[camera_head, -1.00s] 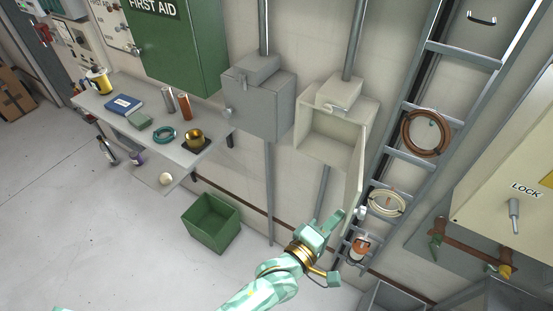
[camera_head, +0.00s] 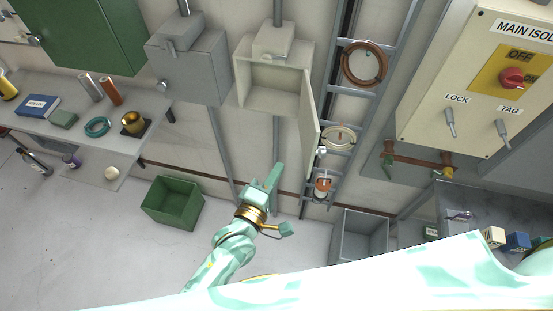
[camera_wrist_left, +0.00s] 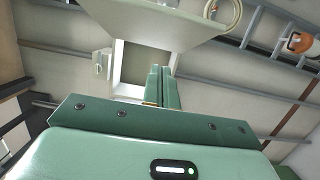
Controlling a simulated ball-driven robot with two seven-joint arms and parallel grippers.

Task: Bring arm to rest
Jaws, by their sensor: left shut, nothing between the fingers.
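My left gripper (camera_head: 274,172) shows in the head view with its arm coming up from the lower left. Its fingers are together with nothing between them. It appears in front of the wall, below an open cream box (camera_head: 270,98) whose door (camera_head: 309,108) stands swung open to the right. The fingers look apart from the door. In the left wrist view the closed fingers (camera_wrist_left: 162,88) point toward the open box (camera_wrist_left: 148,64). My right gripper is not visible; a large pale green arm part crosses the bottom of the head view.
A green bin (camera_head: 173,203) stands on the floor at left, below a shelf (camera_head: 62,126) with several small items. A ladder (camera_head: 346,118) with hung cable coils is right of the box. A grey open bin (camera_head: 360,236) and an isolator cabinet (camera_head: 470,80) are at right.

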